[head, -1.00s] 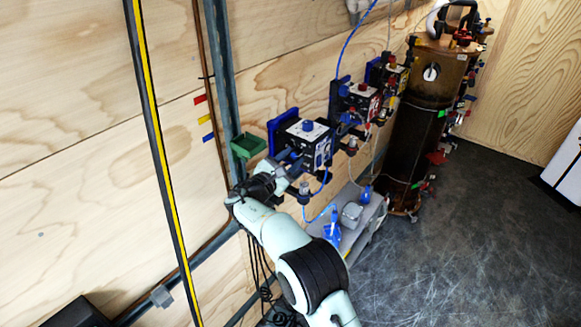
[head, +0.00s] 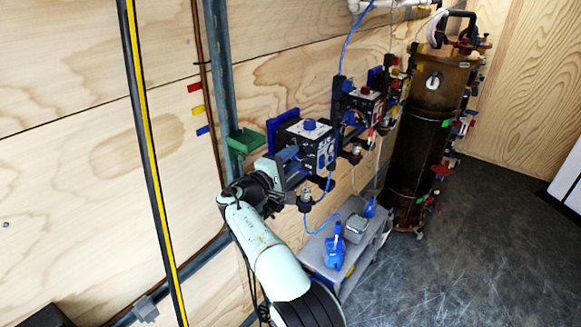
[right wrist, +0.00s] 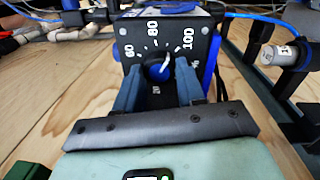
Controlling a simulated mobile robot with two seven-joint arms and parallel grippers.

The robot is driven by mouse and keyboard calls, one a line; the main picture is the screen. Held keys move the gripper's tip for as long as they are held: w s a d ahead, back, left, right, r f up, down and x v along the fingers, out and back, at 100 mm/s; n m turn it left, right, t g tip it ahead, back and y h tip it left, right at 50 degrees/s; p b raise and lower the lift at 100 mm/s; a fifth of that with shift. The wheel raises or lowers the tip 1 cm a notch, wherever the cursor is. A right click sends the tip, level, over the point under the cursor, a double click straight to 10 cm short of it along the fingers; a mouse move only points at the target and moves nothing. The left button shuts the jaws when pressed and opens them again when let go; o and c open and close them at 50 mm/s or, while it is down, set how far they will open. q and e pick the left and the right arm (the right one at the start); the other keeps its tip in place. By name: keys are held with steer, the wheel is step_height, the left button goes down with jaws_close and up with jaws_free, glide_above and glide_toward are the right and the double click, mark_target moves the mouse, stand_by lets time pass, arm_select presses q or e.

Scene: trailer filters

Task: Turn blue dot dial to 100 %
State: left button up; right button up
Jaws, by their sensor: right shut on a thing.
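The pointer leans up and to the right, between 80 and 100. My right gripper (right wrist: 159,76) has its two blue fingers on either side of the knob, shut on it. In the head view the black box (head: 306,143) with a blue dot on top holds this dial, and my right gripper (head: 287,161) is at its near left face. The dial face is hidden there. My left gripper is not in view.
A green holder (head: 245,141) is on the wall left of the box. Similar units with red marks (head: 369,106) stand farther right. A grey bench (head: 335,277) with blue tools is below. A brown cylinder (head: 422,140) stands at the back. Dark floor on the right is clear.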

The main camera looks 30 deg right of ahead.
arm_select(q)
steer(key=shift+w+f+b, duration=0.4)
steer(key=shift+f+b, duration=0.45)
arm_select(e)
steer(key=shift+m, duration=1.6)
steer(key=shift+r, duration=0.1)
steer(key=o, duration=1)
steer(key=shift+o, duration=0.2)
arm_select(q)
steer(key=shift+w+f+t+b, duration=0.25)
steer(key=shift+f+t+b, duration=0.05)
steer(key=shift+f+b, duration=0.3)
arm_select(e)
steer(key=r+v, duration=0.1)
steer(key=v, duration=1.2)
steer(key=shift+a+f, duration=0.2)
steer(key=shift+f, duration=0.3)
